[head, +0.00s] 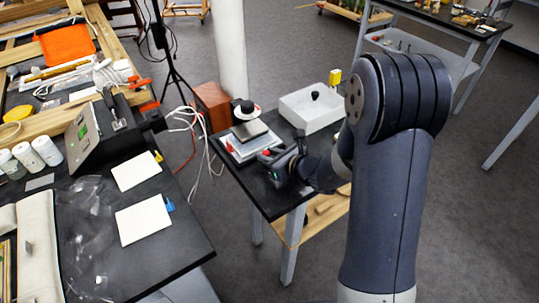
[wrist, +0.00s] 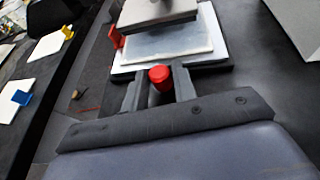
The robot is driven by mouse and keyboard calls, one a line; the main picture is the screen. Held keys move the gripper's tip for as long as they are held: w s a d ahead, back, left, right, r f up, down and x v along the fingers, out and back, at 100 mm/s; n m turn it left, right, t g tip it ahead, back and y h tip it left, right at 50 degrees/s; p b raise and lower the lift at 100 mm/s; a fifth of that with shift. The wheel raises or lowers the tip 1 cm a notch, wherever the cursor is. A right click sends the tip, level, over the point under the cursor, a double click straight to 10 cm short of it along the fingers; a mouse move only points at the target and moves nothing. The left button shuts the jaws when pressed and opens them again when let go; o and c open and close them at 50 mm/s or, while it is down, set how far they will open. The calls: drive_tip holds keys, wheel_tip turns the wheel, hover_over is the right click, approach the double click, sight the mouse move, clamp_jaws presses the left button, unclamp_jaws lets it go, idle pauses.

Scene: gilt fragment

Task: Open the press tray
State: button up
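The press stands on the small black table in the head view, with a grey plate (head: 250,131) above a white tray (head: 236,152). In the wrist view the grey plate (wrist: 155,15) hangs over the pale tray (wrist: 170,47), which lies on a dark base. A red knob (wrist: 160,77) stands at the tray's near edge. My gripper (wrist: 161,84) has one finger on each side of this knob, with no clear gap, and looks shut on it. My gripper in the head view (head: 273,155) is at the press's near right side; its fingertips are small there.
A white box (head: 310,108) stands behind the press on the same table. A red upright piece (wrist: 115,37) is left of the tray. A brown box (head: 212,105) and loose white cables are left of the table. A cluttered black workbench (head: 185,250) is further left.

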sight(290, 187)
clamp_jaws()
drive_tip(key=s+d, duration=0.1)
drive_tip(key=s, duration=0.1)
drive_tip(key=s+d+b, duration=0.1)
drive_tip(key=s+d, duration=0.1)
drive_tip(key=s, duration=0.1)
drive_tip(key=s+d+b, duration=0.1)
drive_tip(key=s+d, duration=0.1)
drive_tip(key=s, duration=0.1)
drive_tip(key=shift+s+d, duration=0.1)
drive_tip(key=shift+d, duration=0.15)
drive_tip(key=shift+o, duration=1.9)
unclamp_jaws()
drive_tip(key=v, duration=1)
drive_tip(key=shift+s+d+r+p, duration=0.15)
drive_tip(key=shift+s+d+p, duration=0.1)
drive_tip(key=shift+p, duration=0.1)
